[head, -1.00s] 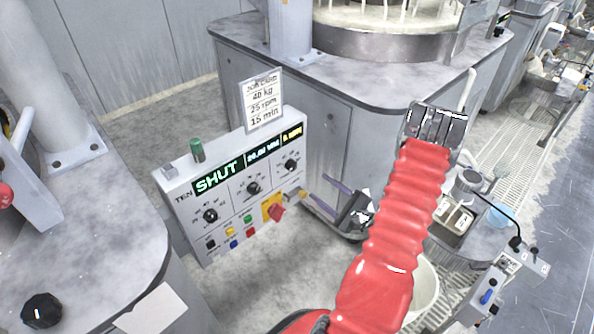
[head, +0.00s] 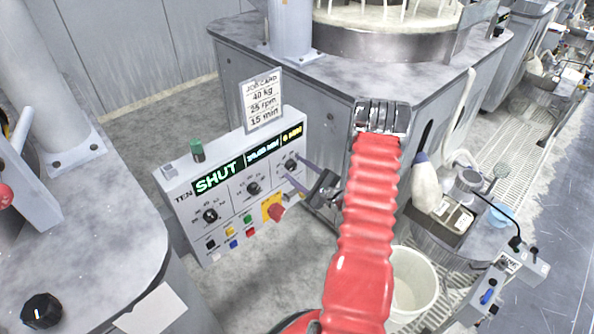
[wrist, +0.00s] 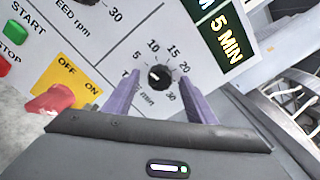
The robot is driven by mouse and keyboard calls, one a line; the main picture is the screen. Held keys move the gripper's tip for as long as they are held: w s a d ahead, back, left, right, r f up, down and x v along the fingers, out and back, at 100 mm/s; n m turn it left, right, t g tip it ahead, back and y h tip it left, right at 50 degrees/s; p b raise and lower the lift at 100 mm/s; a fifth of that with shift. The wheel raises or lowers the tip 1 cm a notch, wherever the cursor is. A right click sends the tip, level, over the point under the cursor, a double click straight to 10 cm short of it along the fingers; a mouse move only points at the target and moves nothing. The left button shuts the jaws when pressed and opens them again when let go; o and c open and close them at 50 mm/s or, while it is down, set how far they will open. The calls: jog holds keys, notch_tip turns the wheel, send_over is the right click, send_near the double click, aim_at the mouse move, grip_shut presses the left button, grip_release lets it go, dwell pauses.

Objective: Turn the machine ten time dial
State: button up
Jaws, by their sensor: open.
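Machine TEN's control panel (head: 222,215) has three black dials in a row. The time dial (head: 290,165) is the rightmost. In the wrist view the time dial (wrist: 159,76) has a scale marked 5 to 30 min, its white mark points left, and the display (wrist: 222,38) above reads 5 MIN. My gripper (head: 293,167) is open, with its two purple fingers pointing at the panel. In the wrist view the dial shows between the fingertips of my gripper (wrist: 160,78). I cannot tell whether the fingers reach around it or stop just in front.
A job card (head: 263,99) above the panel reads 40 kg, 25 rpm, 15 min. A red switch (head: 275,208) on a yellow plate sits below the dials, beside coloured buttons (head: 233,232). A white bucket (head: 412,283) stands on the floor to the right.

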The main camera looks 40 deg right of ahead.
jog(key=shift+c, duration=0.4)
jog(key=c, duration=1)
jog(key=shift+o, duration=0.2)
jog(key=shift+m, duration=0.4)
jog(key=m, duration=0.7)
jog(key=shift+w, duration=0.1)
jog(key=m, duration=0.4)
jog(key=shift+m, duration=1.9)
jog(key=shift+d, duration=0.1)
